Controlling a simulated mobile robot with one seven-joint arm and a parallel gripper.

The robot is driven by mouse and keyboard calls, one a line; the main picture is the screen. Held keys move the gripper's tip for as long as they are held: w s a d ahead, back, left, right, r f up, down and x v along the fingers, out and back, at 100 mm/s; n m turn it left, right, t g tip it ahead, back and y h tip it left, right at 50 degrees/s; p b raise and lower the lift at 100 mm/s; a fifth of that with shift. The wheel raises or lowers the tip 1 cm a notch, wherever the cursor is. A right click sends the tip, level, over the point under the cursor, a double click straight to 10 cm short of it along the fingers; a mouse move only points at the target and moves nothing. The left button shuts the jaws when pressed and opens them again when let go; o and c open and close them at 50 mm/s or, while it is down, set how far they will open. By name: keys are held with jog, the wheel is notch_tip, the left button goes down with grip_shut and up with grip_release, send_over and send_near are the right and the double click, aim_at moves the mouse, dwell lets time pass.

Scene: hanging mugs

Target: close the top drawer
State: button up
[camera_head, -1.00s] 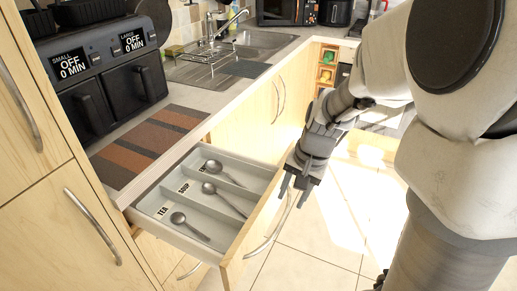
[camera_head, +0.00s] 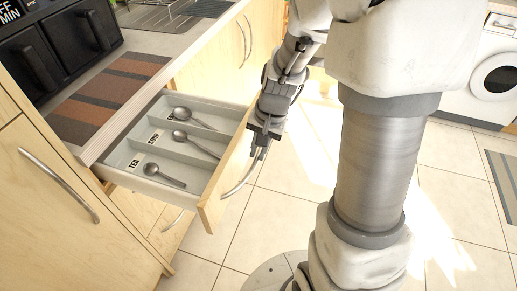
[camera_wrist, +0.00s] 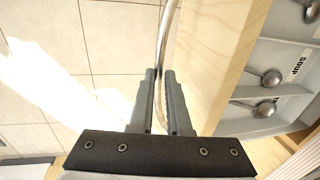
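The top drawer (camera_head: 221,171) is pulled out from the counter. It has a pale wooden front and a grey tray (camera_head: 141,157) inside, with metal spoons in labelled compartments. Its curved metal handle (camera_head: 241,181) is on the outer face and also shows in the wrist view (camera_wrist: 163,40). My gripper (camera_head: 259,148) is at the upper end of this handle, in front of the drawer face. In the wrist view the two fingers (camera_wrist: 159,92) stand close together on either side of the handle bar and appear shut on it.
A striped mat (camera_head: 105,98) and black appliance (camera_head: 60,50) stand on the counter above the drawer. A cupboard door with a handle (camera_head: 60,185) is at left. The tiled floor (camera_head: 290,190) before the drawer is clear. A washing machine (camera_head: 490,75) stands at far right.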

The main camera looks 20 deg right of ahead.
grip_shut()
dwell(1.1)
jog(key=shift+w+a+r, duration=0.1)
jog(key=shift+w+a, duration=0.2)
jog(key=shift+a, duration=0.05)
jog(key=p, duration=0.7)
send_over(170, 141)
jog(key=o, duration=0.6)
grip_release()
